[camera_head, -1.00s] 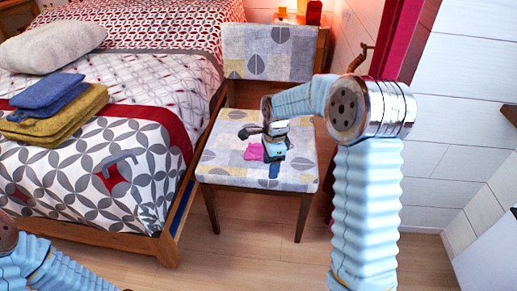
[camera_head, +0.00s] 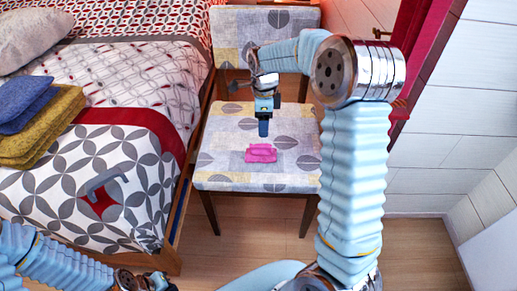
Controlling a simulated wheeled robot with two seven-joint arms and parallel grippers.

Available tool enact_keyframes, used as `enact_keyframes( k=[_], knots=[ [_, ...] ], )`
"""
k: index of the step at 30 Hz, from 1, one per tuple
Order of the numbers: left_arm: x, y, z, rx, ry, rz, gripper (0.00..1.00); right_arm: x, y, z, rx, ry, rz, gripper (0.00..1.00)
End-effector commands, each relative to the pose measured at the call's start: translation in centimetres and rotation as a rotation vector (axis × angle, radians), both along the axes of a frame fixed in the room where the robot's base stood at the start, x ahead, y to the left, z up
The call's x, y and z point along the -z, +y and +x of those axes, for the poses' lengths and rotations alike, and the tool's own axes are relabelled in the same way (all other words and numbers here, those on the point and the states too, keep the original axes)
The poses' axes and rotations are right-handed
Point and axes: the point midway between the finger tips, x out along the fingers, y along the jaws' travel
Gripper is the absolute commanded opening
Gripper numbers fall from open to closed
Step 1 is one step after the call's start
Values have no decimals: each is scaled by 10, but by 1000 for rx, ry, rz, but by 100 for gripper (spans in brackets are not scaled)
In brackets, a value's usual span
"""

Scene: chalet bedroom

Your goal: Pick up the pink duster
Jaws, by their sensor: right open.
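The pink duster (camera_head: 261,153) lies on the seat of a patterned chair (camera_head: 222,170), towards its front. It is a small bright pink bundle. My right gripper (camera_head: 263,128) points down just behind and above the duster in the picture, and a gap shows between its tip and the duster. Its jaws are open and empty, seen edge-on. My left gripper (camera_head: 145,283) is at the bottom edge, low in front of the bed and far from the chair. It is partly cut off, and its jaws cannot be made out.
The bed (camera_head: 60,205) stands close along the chair's left side, with folded blue (camera_head: 25,102) and mustard (camera_head: 42,130) cloths on it. A grey hooked object (camera_head: 104,183) shows at the bed's near end. The chair's backrest rises behind my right gripper. A white wall (camera_head: 455,130) is at right.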

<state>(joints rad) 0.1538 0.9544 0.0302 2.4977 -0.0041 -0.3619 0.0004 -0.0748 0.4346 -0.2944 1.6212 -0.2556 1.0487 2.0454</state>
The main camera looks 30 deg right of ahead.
Motion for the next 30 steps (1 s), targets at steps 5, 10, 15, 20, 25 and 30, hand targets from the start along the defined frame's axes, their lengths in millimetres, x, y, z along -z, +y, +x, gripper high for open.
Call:
enact_keyframes(
  k=[5, 10, 15, 20, 25, 30],
  knots=[
    [1, 0, 0, 0, 0, 0, 0, 38, 0, 0, 0, 4, 0, 60],
    [1, 0, 0, -1, -1, 0, 0, 54, 1, 0, -1, 2, 0, 60],
    [-1, 0, 0, 0, -1, 0, 0, 75, 4, 1, -2, 4, 0, 60],
    [-2, 0, 0, 0, 0, 0, 0, 99, 7, 2, -1, 3, 1, 60],
    [-3, 0, 0, 0, 0, 0, 0, 107, 7, 2, -1, 0, 0, 60],
    [-2, 0, 0, 0, 0, 0, 0, 107, 7, 2, -1, 0, 0, 55]
  ],
)
